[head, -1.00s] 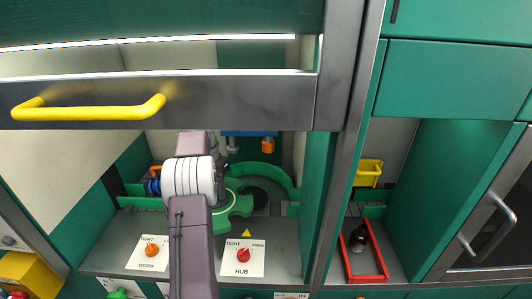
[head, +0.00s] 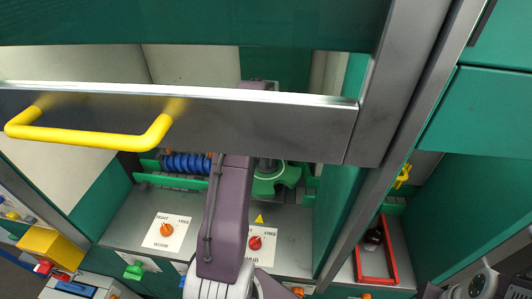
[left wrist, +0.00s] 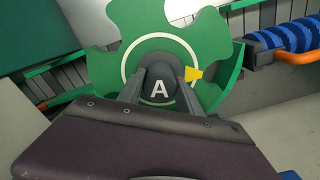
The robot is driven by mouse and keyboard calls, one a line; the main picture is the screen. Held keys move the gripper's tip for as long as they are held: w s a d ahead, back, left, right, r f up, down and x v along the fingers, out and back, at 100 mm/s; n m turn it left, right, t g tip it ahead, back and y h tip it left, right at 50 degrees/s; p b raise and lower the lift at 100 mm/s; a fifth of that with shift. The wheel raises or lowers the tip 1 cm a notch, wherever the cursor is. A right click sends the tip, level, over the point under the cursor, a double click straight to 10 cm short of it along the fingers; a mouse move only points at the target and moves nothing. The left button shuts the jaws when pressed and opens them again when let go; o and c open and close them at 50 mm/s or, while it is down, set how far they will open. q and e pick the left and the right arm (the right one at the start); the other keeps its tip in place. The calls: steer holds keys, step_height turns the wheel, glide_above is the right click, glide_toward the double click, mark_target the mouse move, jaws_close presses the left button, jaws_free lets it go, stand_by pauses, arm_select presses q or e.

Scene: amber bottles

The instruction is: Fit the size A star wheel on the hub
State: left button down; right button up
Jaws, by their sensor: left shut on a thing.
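The green star wheel (left wrist: 208,58) has scalloped edges and a black centre knob marked "A" (left wrist: 158,88) in the left wrist view. My left gripper (left wrist: 155,90) is shut on that knob, one finger on each side. In the head view the wheel (head: 276,181) shows past my left arm, at the back of the bench inside the cabinet. The hub itself is hidden, and I cannot tell whether the wheel is seated or held above it. The HUB plate (head: 264,258) has a red knob (head: 255,243) and is partly covered by my arm. My right gripper is not in view.
A raised sash with a yellow handle (head: 85,140) hangs over the opening. A blue worm screw (head: 186,163) lies left of the wheel. The WORM plate (head: 167,231) has an orange knob. A red tray (head: 392,263) holding a dark bottle (head: 374,238) stands right.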

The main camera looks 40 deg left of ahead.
mark_target(265, 168)
arm_select(q)
steer(key=f+b, duration=0.2)
steer(key=f, duration=0.1)
steer(key=f+b, duration=0.1)
steer(key=b, duration=0.1)
steer(key=shift+w+a+f, duration=0.3)
steer(key=shift+w+f, duration=0.05)
steer(key=shift+s+d+f+b, duration=0.15)
steer(key=shift+f+b, duration=0.3)
steer(key=shift+f, duration=0.6)
steer(key=shift+r, duration=0.1)
steer(key=shift+s+f, duration=0.15)
steer(key=shift+f, duration=0.25)
steer(key=c, duration=0.7)
jaws_free()
steer(key=shift+f, duration=0.1)
